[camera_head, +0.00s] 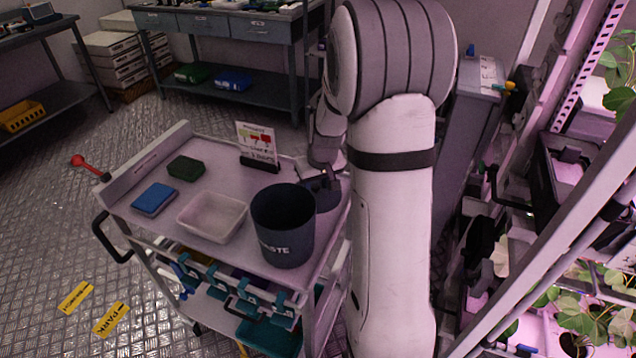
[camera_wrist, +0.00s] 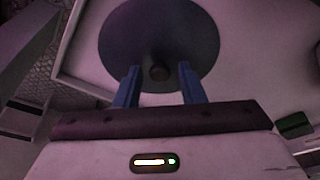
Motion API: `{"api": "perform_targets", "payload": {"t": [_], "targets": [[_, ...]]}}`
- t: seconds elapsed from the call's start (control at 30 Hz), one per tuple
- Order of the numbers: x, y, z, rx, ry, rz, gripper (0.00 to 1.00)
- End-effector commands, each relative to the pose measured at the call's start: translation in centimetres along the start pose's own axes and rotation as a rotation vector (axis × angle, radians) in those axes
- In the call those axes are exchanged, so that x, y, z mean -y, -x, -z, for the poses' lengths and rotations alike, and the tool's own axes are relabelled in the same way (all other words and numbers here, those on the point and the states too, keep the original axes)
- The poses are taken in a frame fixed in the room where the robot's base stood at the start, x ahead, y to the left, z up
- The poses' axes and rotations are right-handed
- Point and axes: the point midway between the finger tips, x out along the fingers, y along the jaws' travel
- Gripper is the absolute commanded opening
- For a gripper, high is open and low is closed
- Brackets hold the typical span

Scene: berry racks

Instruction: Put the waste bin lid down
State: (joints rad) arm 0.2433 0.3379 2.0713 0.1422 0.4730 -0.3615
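The trolley top (camera_head: 235,160) also holds a white tray (camera_head: 212,232), a blue pad (camera_head: 154,199), a green pad (camera_head: 186,168) and a small sign (camera_head: 257,144). Plant racks (camera_head: 560,215) stand close at the right. A workbench (camera_head: 240,25) stands behind.

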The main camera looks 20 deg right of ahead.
Motion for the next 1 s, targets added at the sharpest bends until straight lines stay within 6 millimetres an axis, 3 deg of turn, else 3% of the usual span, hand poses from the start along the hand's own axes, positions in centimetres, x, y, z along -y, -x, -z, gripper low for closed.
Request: {"api": "perform_targets", "payload": {"t": [0.3,0.43,0.8,1.0], "targets": [[-0.1,0.1,0.0,0.0,-0.001,0.0,0.42],[-0.1,1.1,0.1,-0.003,-0.001,-0.001,0.42],[-0.1,8.8,0.2,-0.005,-0.002,-0.002,0.42],[-0.1,11.5,0.1,-0.002,-0.002,-0.001,0.42]]}}
